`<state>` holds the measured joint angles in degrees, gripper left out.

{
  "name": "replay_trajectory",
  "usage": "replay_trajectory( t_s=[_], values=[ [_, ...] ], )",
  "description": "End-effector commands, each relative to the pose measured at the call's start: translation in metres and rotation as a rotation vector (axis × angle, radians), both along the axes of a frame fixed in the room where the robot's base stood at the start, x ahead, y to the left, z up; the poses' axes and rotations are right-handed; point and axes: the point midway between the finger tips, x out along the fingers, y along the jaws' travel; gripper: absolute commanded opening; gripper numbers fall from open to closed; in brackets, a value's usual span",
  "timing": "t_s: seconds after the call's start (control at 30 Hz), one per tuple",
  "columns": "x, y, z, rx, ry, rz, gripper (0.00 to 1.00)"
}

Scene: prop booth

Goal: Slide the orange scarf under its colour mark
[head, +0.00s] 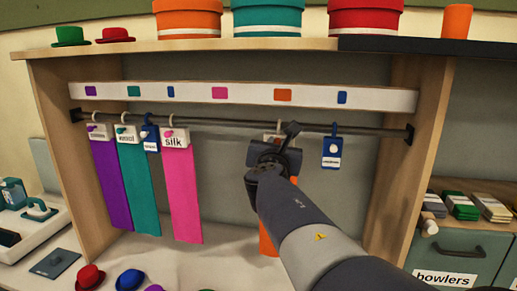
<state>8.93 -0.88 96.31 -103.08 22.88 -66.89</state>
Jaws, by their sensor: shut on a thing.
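The orange scarf (268,240) hangs from the dark rail (225,125) in the open cabinet, mostly hidden behind my arm. Part of its pale card (269,138) shows beside my gripper (283,143). My gripper is shut at the top of this scarf, just below the rail; the exact grip point is hidden. The orange colour mark (283,95) is on the white strip above the rail. The scarf's top is roughly below that mark; its hook is hidden, so I cannot tell exact alignment.
Purple (112,185), teal (140,190) and pink (183,200) scarves hang at left, with a blue tag (150,138) between teal and pink. Another blue tag (332,150) hangs close on the right. The rail between pink and orange is free.

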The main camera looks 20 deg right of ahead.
Motion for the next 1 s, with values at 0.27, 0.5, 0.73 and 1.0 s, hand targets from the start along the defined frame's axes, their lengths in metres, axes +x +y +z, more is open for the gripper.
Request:
replay_trajectory(
  t_s=[0.27, 0.5, 0.73, 1.0],
  values=[
    [-0.0032, -0.0045, -0.0001, 0.000, 0.001, 0.001, 0.00],
    [-0.0030, -0.0044, 0.0000, 0.000, 0.001, 0.001, 0.21],
    [-0.0030, -0.0045, 0.0001, 0.000, 0.000, 0.000, 0.38],
    [-0.0048, -0.0032, 0.0003, 0.000, 0.000, 0.000, 0.38]
  ],
)
